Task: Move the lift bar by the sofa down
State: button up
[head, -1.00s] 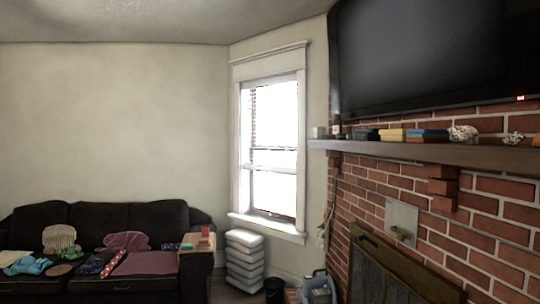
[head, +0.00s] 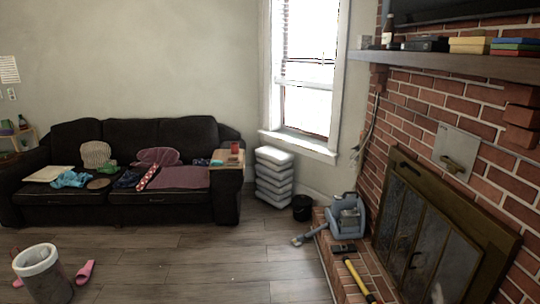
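A black sofa (head: 130,160) stands against the back wall on the left, with clothes and cushions on it. The only bar-like fitting I can make out is a short brass-coloured bar (head: 453,164) on a pale metal plate (head: 459,146). The plate is fixed to the brick wall on the right, above the fireplace screen and well apart from the sofa. The bar looks close to level, tilting slightly down to the right. I cannot tell whether it is the lift bar. My gripper is not in view.
A stack of white cushions (head: 274,178) and a black bin (head: 302,207) stand between sofa and fireplace. A blue-grey container (head: 346,217) and a yellow-handled tool (head: 358,280) are on the brick hearth. The middle floor (head: 200,255) is clear.

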aim_at(304, 68)
jog(key=i, duration=2.8)
